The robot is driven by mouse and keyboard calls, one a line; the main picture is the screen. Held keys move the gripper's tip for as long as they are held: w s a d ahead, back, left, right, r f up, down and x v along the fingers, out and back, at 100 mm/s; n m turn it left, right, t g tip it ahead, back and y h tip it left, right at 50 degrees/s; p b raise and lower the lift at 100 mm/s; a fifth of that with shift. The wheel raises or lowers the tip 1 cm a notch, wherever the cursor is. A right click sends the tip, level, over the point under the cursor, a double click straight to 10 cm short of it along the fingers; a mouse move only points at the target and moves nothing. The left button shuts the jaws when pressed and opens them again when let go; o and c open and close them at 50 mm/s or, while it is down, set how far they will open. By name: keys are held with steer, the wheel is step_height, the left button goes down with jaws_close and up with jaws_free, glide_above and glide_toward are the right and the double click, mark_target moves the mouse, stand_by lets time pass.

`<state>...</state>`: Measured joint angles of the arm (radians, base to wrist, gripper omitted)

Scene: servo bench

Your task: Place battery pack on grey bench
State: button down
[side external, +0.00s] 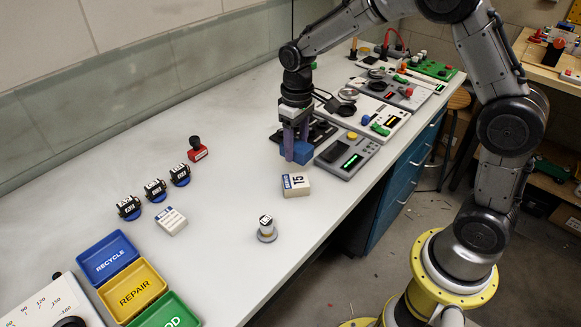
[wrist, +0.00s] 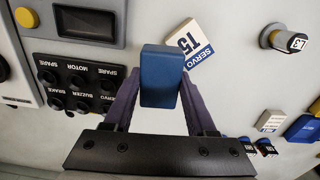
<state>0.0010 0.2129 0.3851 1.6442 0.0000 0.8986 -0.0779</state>
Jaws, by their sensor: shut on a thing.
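The blue block, which looks to be the battery pack (side external: 300,153), is held between the purple fingers of my gripper (side external: 294,143). In the wrist view the block (wrist: 160,78) sits between the two fingertips, its blue face toward the camera. My gripper points down over the grey bench (side external: 235,140), beside a black-topped socket panel. I cannot tell whether the block's underside touches the bench or hangs just above it.
A white box marked T5 (side external: 296,185) lies close to the block, toward the front. The socket panel (wrist: 75,82) and a grey display unit (side external: 347,154) stand close by. A small labelled cylinder (side external: 267,229) stands nearer the front.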

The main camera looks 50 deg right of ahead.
steer(key=shift+m, duration=0.4)
steer(key=n, duration=0.4)
steer(key=shift+s, duration=0.35)
steer(key=shift+s+a+r+n, duration=0.15)
steer(key=shift+r+n, duration=0.05)
steer(key=shift+n, duration=0.8)
steer(key=a+r+n, duration=0.1)
steer(key=n, duration=0.2)
steer(key=s+a+r+n, duration=0.1)
steer(key=a+n, duration=0.1)
steer(key=n, duration=0.2)
steer(key=s+a+r+n, duration=0.1)
steer(key=a+n, duration=0.1)
steer(key=n, duration=0.1)
steer(key=shift+s+a, duration=0.15)
steer(key=s+a+r+n, duration=0.3)
steer(key=a+n, duration=0.3)
steer(key=a, duration=0.1)
steer(key=shift+a+r, duration=0.2)
